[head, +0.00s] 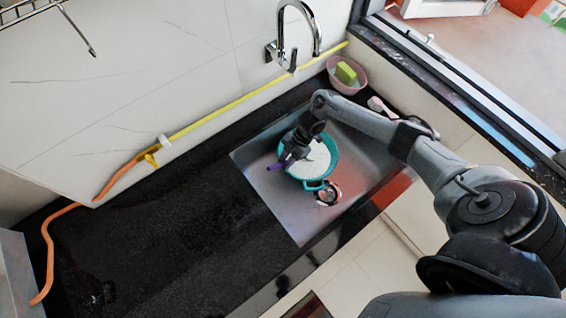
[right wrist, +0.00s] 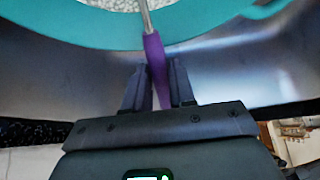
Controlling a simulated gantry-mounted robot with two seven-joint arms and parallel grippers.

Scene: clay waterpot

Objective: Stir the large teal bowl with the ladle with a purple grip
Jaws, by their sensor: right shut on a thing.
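The large teal bowl (head: 333,157) stands in the steel sink and holds a pale, grainy filling. Part of its teal rim (right wrist: 70,35) crosses the top of the right wrist view. My right gripper (head: 290,155) is at the bowl's left side. In the right wrist view, its two fingers (right wrist: 157,85) are shut on the purple grip of the ladle (right wrist: 155,60). The ladle's metal shaft runs up over the rim towards the filling; its head is out of that view. The purple grip (head: 275,166) also shows left of the bowl. My left gripper is not in view.
The sink (head: 265,195) is set in a black counter (head: 150,230) that is clear on the left. A round metal drain (head: 329,193) lies below the bowl. A tap (head: 300,30), a yellow hose (head: 240,101) and a pink bowl with a green sponge (head: 346,74) are behind.

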